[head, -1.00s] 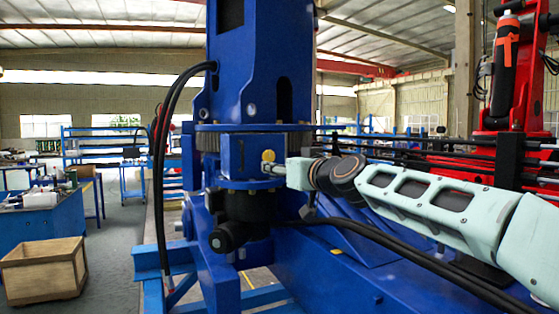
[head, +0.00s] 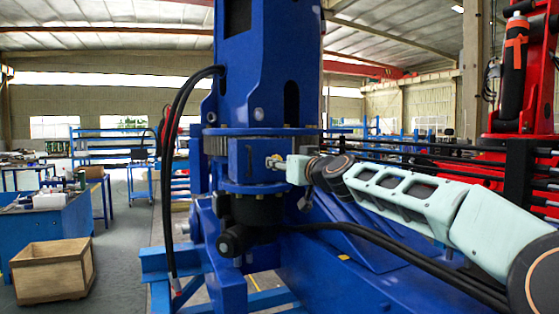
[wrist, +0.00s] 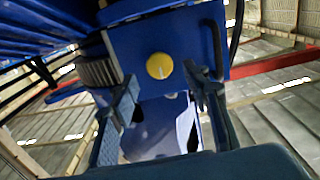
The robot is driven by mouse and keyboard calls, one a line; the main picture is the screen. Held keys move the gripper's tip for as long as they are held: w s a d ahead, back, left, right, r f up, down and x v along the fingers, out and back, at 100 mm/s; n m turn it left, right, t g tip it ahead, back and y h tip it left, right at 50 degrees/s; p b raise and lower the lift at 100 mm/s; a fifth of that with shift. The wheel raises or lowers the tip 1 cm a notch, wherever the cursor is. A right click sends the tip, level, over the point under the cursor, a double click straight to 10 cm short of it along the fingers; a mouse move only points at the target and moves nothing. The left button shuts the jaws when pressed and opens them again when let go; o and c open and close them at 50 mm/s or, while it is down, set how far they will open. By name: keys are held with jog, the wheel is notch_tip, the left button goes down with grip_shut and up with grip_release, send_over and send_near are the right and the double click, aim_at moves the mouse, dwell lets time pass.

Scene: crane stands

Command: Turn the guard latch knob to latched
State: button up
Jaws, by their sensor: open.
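The guard latch knob (wrist: 159,65) is a round yellow knob on a flat blue face, in the upper middle of the wrist view. My gripper (wrist: 161,77) is open, with one dark finger to the left of the knob and one to the right. Both fingers look apart from the knob, with nothing between them. In the head view my gripper (head: 275,162) is at the blue housing (head: 245,160) under the crane column, and it hides the knob there. Which way the knob is turned cannot be told.
The blue crane column (head: 265,70) rises above the housing. Black hoses (head: 177,130) hang at its left, and another hose (head: 400,255) runs below my arm. A red machine (head: 515,100) stands at right. A wooden crate (head: 50,270) sits on the floor at left.

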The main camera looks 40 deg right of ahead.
jog(key=shift+p+x, duration=0.35)
jog(key=shift+x, duration=1.2)
jog(key=c, duration=1.1)
jog(key=shift+f+m+b, duration=0.1)
jog(key=shift+m+b, duration=0.2)
jog(key=shift+b, duration=0.15)
jog(key=shift+m+b, duration=5.15)
jog(key=shift+m, duration=3.45)
jog(key=shift+d, duration=0.1)
